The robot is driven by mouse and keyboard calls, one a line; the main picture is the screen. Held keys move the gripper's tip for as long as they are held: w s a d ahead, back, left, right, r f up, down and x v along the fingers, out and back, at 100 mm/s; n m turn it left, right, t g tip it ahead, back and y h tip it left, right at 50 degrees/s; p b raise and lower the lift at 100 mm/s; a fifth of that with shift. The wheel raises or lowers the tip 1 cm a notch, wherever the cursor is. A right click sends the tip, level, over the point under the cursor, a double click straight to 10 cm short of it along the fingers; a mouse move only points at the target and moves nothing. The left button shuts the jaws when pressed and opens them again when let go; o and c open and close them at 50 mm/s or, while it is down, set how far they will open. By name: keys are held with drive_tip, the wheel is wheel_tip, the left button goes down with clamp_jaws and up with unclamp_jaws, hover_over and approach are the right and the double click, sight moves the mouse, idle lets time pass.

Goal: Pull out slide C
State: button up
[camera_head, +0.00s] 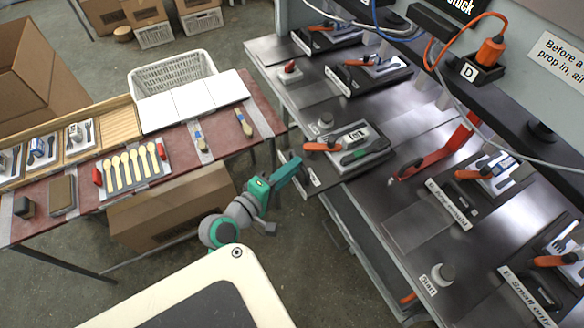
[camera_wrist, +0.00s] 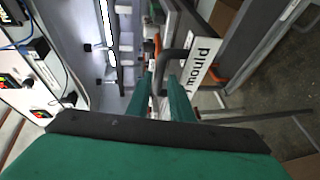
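A dark slide plate (camera_head: 360,161) sits at the left edge of the metal press table. My gripper (camera_head: 297,168) is at the front of this plate. In the wrist view its green fingers (camera_wrist: 164,84) lie on either side of the dark, bent handle (camera_wrist: 178,58). Whether they press on it is not clear.
Similar slides with orange clamps lie along the metal table (camera_head: 415,120). A red lever (camera_head: 440,152) stands to the right. The red-topped table (camera_head: 225,142) at left holds wooden spoons (camera_head: 132,168) and a white basket (camera_head: 172,76). Floor shows between the tables.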

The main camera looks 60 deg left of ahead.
drive_tip(key=v, duration=1.1)
drive_tip(key=shift+w, duration=0.15)
idle(0.3)
drive_tip(key=w+d+f+m+g, duration=0.2)
drive_tip(key=w+d+f+m, duration=0.1)
drive_tip(key=d+f, duration=0.35)
drive_tip(key=w+d+f+m+g, duration=0.1)
drive_tip(key=w+d+f+m, duration=0.1)
drive_tip(key=d+f+m, duration=0.35)
drive_tip(key=s+d+r+m+t+h, duration=0.1)
drive_tip(key=s+d+m+h, duration=0.1)
drive_tip(key=d+m, duration=0.4)
drive_tip(key=s+d+r+m+t+h, duration=0.2)
drive_tip(key=d+m, duration=0.4)
drive_tip(key=d, duration=1.1)
drive_tip(key=shift+s+d+r+h, duration=0.25)
drive_tip(key=shift+s+h, duration=0.35)
drive_tip(key=shift+s, duration=0.55)
